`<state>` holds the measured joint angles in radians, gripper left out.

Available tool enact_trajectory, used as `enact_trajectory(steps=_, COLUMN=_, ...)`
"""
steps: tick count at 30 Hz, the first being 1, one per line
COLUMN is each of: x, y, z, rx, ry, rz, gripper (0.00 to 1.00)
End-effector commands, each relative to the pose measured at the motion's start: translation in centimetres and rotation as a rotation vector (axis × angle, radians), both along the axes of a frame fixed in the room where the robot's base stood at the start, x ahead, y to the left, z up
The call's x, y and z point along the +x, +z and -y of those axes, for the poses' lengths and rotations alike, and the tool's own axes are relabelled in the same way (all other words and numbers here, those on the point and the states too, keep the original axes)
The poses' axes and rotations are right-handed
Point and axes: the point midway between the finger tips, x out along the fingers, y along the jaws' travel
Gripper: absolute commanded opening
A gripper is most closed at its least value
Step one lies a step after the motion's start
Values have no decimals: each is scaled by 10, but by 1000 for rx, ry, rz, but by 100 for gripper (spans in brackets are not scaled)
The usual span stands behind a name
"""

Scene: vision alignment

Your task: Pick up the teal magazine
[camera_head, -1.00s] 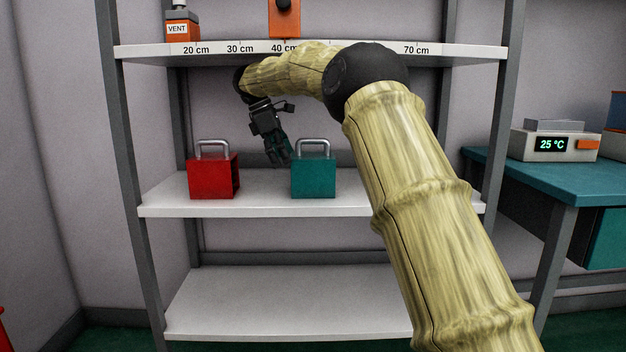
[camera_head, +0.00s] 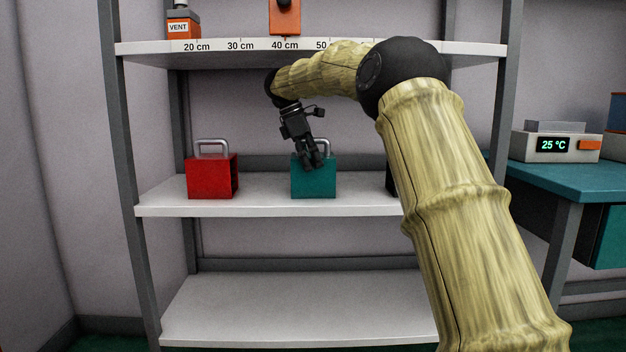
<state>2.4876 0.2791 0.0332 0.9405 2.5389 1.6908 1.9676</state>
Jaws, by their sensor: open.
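The teal magazine (camera_head: 313,184) is a box with a grey metal handle on top. It stands upright on the middle shelf. My gripper (camera_head: 313,163) is open and points down at the top of the teal magazine, overlapping its handle and upper front in the view. The gripper hides part of the handle. I cannot tell whether the fingers are around the handle or in front of it, or whether they touch it.
A red magazine (camera_head: 211,178) with a handle stands to the left on the middle shelf (camera_head: 262,206). A dark object (camera_head: 391,178) to the right is mostly hidden by my arm. The upper shelf (camera_head: 350,50) with the centimetre scale lies above. The lower shelf (camera_head: 300,305) is bare where visible.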

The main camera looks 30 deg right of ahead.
Motion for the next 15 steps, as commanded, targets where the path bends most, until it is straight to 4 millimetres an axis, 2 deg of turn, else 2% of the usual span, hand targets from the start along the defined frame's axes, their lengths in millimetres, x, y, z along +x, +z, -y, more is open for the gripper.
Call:
enact_trajectory(steps=4, x=0, y=1, z=0, rx=1, ry=0, rz=1, gripper=100)
enact_trajectory(steps=12, x=0, y=1, z=-1, rx=0, ry=0, rz=0, gripper=51)
enact_trajectory(steps=15, x=0, y=2, z=-1, rx=0, ry=0, rz=1, gripper=51)
